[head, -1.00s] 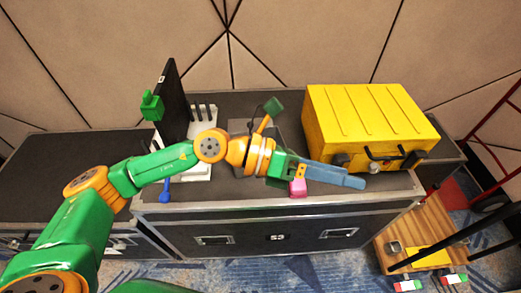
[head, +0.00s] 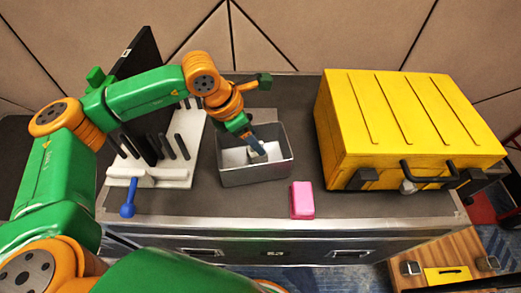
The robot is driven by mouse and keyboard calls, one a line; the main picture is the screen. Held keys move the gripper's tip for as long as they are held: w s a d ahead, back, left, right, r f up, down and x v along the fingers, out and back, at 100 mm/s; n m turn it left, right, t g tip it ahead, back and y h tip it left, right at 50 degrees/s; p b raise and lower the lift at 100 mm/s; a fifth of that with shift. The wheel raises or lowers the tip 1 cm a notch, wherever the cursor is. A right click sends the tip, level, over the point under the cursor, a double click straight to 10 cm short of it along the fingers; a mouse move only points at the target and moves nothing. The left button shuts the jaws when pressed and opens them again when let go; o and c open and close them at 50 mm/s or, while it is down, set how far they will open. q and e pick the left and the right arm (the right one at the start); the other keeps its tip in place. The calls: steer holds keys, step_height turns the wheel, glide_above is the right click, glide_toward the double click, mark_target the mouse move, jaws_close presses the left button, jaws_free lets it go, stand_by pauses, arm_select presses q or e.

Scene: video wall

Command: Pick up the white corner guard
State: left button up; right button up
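A white piece (head: 234,157), which may be the white corner guard, lies inside the grey open bin (head: 255,178) on the black case top. Its full shape is hidden by the bin wall and my gripper. My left gripper (head: 257,152) points down into the bin beside the white piece. Its fingers look narrow from here, and I cannot tell whether they are open or touching anything. My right gripper is not in view.
A pink block (head: 302,200) sits right of the bin, and a large yellow case (head: 400,115) stands further right. A white rack (head: 180,172) with black prongs, a dark upright panel (head: 143,60) and a blue knobbed tool (head: 128,205) are left. The case's front strip is mostly clear.

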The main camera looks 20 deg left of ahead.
arm_select(q)
steer(key=x, duration=0.3)
steer(key=p+x, duration=0.1)
steer(key=x, duration=0.2)
steer(key=shift+w+a+f, duration=0.1)
steer(key=shift+w+f, duration=0.05)
steer(key=shift+f, duration=0.2)
jaws_close()
steer(key=shift+r, duration=0.1)
